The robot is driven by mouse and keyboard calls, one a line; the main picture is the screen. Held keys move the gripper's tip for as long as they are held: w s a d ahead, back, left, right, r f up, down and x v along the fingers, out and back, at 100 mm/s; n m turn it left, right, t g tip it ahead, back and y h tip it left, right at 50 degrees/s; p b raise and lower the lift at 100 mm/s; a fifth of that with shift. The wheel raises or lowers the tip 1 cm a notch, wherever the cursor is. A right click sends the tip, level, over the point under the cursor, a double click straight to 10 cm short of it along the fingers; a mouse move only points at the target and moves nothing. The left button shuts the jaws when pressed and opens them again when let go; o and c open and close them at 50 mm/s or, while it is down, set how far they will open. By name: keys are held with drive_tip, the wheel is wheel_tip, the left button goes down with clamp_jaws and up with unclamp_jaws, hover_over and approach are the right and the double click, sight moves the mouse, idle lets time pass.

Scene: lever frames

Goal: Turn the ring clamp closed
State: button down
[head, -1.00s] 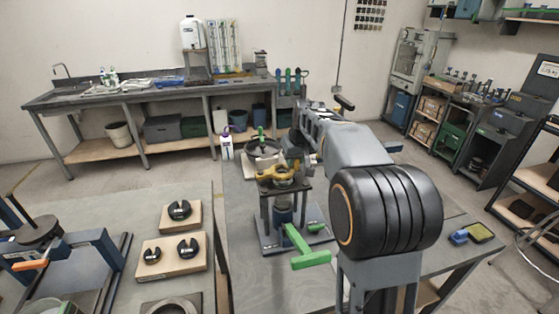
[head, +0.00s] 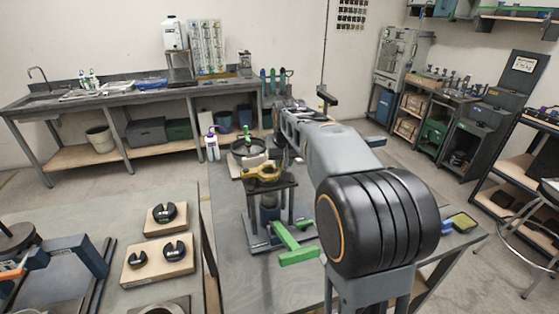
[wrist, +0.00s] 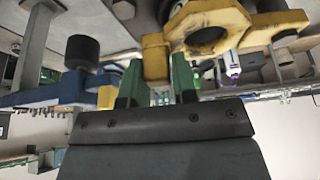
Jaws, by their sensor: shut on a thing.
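The yellow ring clamp (head: 263,173) sits on top of a dark stand (head: 285,185) on the bench, left of my arm in the head view. In the wrist view the clamp's thick yellow ring (wrist: 208,28) fills the upper middle. My gripper (wrist: 157,78) has its green fingers on either side of a yellow lug of the clamp and is shut on it. The lug's end between the fingers is partly hidden. In the head view my arm hides most of the gripper. I cannot tell how far the clamp is turned.
A green T-shaped handle (head: 298,256) sticks out low at the stand's front. A round pan-like part (head: 248,148) and a white bottle (head: 212,147) stand behind. Left, wooden blocks (head: 160,262) carry black slotted weights. The bench front left of the handle is clear.

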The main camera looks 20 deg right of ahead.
drive_tip(key=c, duration=1.1)
unclamp_jaws()
drive_tip(key=shift+s+d+r, duration=0.1)
drive_tip(key=shift+d, duration=0.05)
drive_tip(key=shift+o, duration=0.7)
drive_tip(key=v, duration=1.3)
drive_tip(key=shift+r, duration=0.35)
drive_tip(key=shift+s, duration=0.1)
